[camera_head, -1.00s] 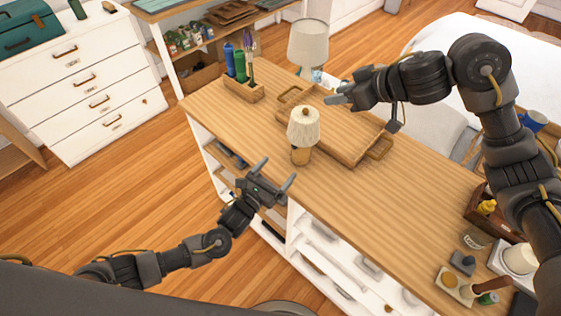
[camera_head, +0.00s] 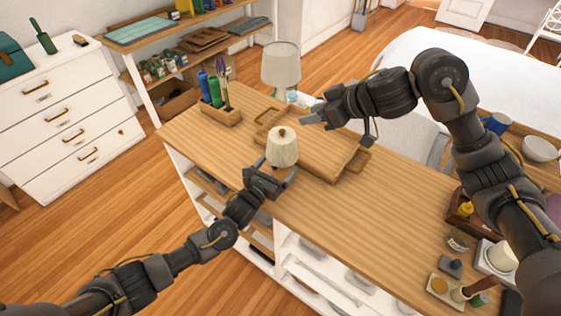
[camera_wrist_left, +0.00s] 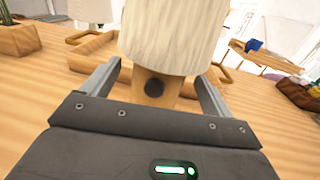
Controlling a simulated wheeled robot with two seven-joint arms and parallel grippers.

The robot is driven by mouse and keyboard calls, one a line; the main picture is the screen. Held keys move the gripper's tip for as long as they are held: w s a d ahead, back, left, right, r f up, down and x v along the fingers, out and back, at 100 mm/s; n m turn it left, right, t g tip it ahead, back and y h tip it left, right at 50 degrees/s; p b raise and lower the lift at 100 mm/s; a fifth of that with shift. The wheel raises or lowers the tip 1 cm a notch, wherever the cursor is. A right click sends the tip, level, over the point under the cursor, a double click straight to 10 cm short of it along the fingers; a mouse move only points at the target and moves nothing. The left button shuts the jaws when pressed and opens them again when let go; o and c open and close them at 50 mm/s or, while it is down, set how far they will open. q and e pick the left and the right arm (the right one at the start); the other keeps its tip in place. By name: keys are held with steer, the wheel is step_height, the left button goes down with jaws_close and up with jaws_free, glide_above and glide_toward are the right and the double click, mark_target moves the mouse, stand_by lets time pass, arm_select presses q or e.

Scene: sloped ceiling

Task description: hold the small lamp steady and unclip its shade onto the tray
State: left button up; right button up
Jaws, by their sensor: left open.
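The small lamp has a cream pleated shade (camera_head: 282,148) with a brass knob on top and stands upright near the front edge of the wooden counter. In the left wrist view the shade (camera_wrist_left: 172,38) sits above a wooden base (camera_wrist_left: 152,93) with a dark round button. My left gripper (camera_head: 272,178) is open, its fingers on either side of the base; contact is not visible. In the head view it hides most of the base. The wooden tray (camera_head: 331,168) lies just behind and right of the lamp. My right gripper (camera_head: 312,116) hovers over the tray; its finger gap is unclear.
A larger lamp with a grey shade (camera_head: 281,66) stands behind the tray. A wooden holder (camera_head: 221,114) with bottles and brushes is at the left. A dark wooden box (camera_head: 462,217) and small items crowd the right end. The counter's middle right is clear.

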arm_select(q)
steer(key=shift+x, duration=1.4)
